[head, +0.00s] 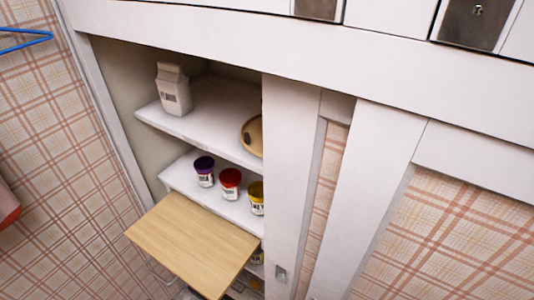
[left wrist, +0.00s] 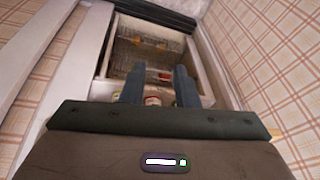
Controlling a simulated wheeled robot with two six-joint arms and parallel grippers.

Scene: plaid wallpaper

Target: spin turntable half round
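No turntable can be made out for certain. A round tan object (head: 253,135) with a dark spot is on the upper shelf (head: 215,120) in the head view, partly hidden by the white cabinet upright; I cannot tell whether it is the turntable. My left gripper (left wrist: 159,85) shows in the left wrist view, its two dark fingers apart with nothing held between them. It faces the cabinet, with small jars visible beyond the fingers. Neither gripper shows in the head view.
A white carton (head: 173,90) stands on the upper shelf. Purple (head: 204,171), red (head: 230,183) and yellow (head: 257,198) lidded jars stand on the shelf below. A wooden board (head: 190,245) juts out in front. White uprights (head: 290,150) bound the opening on the right.

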